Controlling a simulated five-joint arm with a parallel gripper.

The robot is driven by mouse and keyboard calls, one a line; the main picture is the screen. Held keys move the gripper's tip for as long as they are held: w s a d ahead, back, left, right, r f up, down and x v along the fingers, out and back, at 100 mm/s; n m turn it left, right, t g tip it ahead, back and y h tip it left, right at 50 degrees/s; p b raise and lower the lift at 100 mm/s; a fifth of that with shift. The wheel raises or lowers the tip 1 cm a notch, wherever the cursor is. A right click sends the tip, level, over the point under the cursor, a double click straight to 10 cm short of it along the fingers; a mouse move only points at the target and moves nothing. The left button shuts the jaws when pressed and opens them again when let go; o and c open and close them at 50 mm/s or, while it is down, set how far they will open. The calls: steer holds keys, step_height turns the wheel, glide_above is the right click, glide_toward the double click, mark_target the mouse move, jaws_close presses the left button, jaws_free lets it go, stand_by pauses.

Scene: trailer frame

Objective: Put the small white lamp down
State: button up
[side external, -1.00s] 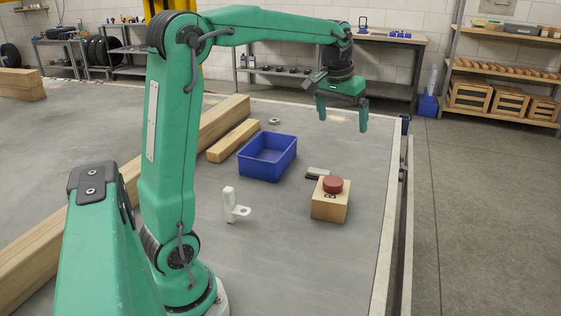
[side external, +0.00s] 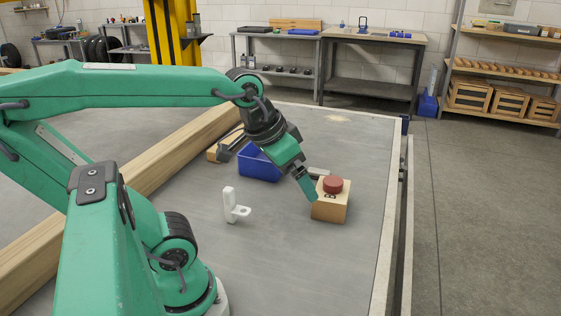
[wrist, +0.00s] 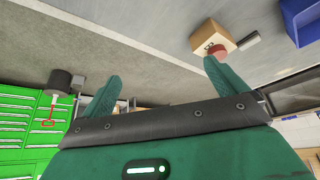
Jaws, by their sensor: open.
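A small white upright piece with a holed side tab (side external: 231,206) stands on the grey deck in the side view. It is the only small white thing there; I cannot tell for sure that it is the lamp. It is not seen in the wrist view. My gripper (side external: 308,192) is tilted down, to the right of and above the white piece, by the left side of the wooden block. In the wrist view the two green fingers (wrist: 163,71) are spread apart with nothing between them. In the side view one finger is hidden.
A wooden block (side external: 330,209) with a red button (side external: 332,184) is near my fingertip; its contact is unclear. A blue bin (side external: 258,168) lies behind my gripper, partly hidden. Long timber (side external: 150,180) runs along the left. The deck in front of the white piece is clear.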

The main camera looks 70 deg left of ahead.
steer(key=shift+s+d+f, duration=0.2)
steer(key=shift+s+f, duration=0.25)
steer(key=shift+s, duration=0.1)
steer(key=shift+s+d+f, duration=0.2)
steer(key=shift+s+f, duration=0.2)
steer(key=shift+s, duration=0.1)
stand_by(0.5)
